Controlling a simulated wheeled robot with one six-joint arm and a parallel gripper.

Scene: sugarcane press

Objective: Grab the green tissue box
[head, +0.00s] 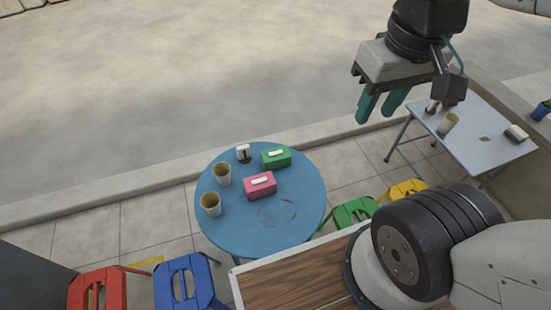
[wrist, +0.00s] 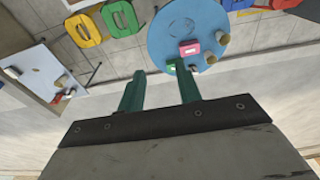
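The green tissue box (head: 276,158) sits on the round blue table (head: 225,240) toward its far right edge, with white tissue on top. In the wrist view the green box (wrist: 172,66) shows at the table's edge, beyond the fingertips and partly hidden by the right finger. My gripper (head: 380,108) is high up at the upper right of the head view, well apart from the box. In the wrist view my gripper (wrist: 158,78) has its two green fingers spread with nothing between them.
A pink tissue box (head: 260,186) sits close to the green one. Two cups (head: 222,174) and a small white-and-black holder (head: 243,152) share the table. Red, blue, green and yellow stools (head: 182,283) surround it. A grey table (head: 475,135) stands at right.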

